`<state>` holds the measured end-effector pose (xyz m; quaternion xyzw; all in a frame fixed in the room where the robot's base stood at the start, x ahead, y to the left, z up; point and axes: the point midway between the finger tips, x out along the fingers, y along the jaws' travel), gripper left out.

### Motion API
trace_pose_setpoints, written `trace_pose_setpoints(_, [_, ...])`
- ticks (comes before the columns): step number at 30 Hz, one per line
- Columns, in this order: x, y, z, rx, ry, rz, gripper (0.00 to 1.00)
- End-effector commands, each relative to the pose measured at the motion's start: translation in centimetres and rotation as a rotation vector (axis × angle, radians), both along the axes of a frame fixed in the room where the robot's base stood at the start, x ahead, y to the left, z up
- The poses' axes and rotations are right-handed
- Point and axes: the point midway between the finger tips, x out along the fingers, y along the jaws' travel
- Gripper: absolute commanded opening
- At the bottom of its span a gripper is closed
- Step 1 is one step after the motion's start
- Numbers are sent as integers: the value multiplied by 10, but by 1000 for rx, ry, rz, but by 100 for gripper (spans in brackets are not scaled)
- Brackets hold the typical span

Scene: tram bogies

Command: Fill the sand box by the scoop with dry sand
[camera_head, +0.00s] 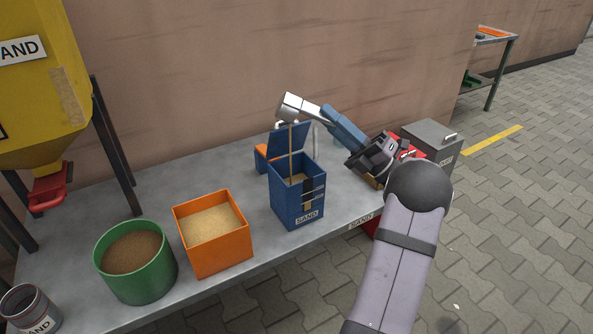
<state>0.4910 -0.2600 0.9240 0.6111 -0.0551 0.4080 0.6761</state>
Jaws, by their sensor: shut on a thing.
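The blue sand box (297,208) stands on the grey table with its lid (287,142) raised. Light sand shows inside it, and a dark level gauge is on its front. My gripper (368,158) is to the right of the box, shut on the blue handle of the scoop (345,128). The scoop's metal head (300,107) is above the box, near the raised lid. A thin tan line, looking like falling sand, runs from the head into the box. An orange bin (222,258) holds pale sand. A green tub (142,283) holds darker brown sand.
A yellow hopper (45,95) with a red outlet (50,188) stands at the left. A metal can (30,312) is at the front left. A grey lidded box (433,143) and something red are behind my gripper. An orange object (261,158) is behind the sand box.

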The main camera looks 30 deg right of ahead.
Motion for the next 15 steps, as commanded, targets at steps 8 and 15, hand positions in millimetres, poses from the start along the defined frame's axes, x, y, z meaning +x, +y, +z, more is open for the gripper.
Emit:
trace_pose_setpoints(8, [0,0,-5,26,-18,-1,0])
trace_pose_setpoints(15, [-1,0,-7,48,-31,0,0])
